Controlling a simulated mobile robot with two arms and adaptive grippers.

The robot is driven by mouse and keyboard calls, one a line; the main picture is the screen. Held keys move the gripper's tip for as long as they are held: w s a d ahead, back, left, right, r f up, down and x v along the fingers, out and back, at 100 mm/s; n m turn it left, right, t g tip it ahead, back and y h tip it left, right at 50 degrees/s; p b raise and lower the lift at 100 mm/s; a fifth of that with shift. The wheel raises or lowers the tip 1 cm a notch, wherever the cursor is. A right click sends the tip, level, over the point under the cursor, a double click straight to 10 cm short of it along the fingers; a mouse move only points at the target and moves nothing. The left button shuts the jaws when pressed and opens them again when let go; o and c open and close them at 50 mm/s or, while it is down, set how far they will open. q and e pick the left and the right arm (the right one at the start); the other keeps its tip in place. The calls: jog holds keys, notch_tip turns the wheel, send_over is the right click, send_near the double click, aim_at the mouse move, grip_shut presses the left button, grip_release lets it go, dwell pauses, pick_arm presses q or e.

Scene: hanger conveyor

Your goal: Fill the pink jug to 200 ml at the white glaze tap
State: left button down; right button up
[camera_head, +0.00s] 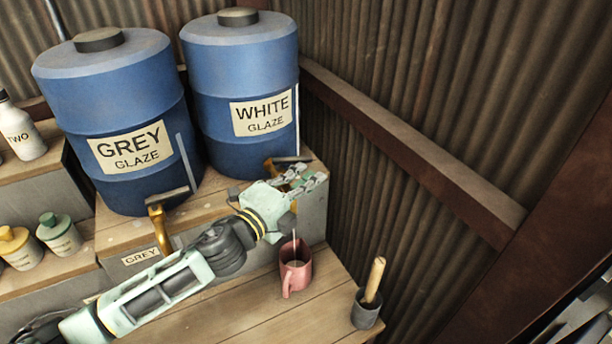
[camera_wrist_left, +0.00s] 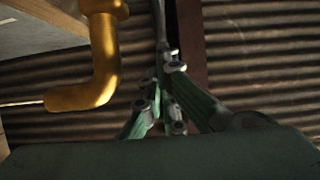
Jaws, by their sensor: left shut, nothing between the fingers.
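The pink jug (camera_head: 296,270) stands upright on the wooden bench below the white glaze tap. A thin white stream (camera_head: 294,243) falls into it; the level inside is too small to read. The white glaze tap (camera_head: 269,168) is brass with a dark lever (camera_head: 292,159), partly hidden behind my left gripper (camera_head: 311,177). That gripper is shut and empty, close beside the lever; I cannot tell whether they touch. In the left wrist view, the brass spout (camera_wrist_left: 98,75) is left of the shut fingers (camera_wrist_left: 167,75), with a pale stream (camera_wrist_left: 20,103) leaving its end.
The blue white-glaze drum (camera_head: 240,75) and the grey-glaze drum (camera_head: 112,95) stand on a raised shelf. A dark pot with a wooden-handled tool (camera_head: 366,310) stands right of the jug. A corrugated wall (camera_head: 365,150) closes off the right. Small bottles (camera_head: 58,234) stand at left.

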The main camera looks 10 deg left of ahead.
pick_arm(q)
jog(key=shift+w+d+n+t+y, duration=0.2)
jog(key=shift+w+n+t+y, duration=0.15)
jog(key=shift+w+n+y, duration=0.6)
jog(key=shift+w+d+n+t+y, duration=0.15)
jog(key=shift+w+n+t+y, duration=0.3)
jog(key=shift+y, duration=0.8)
jog(key=shift+w, duration=0.1)
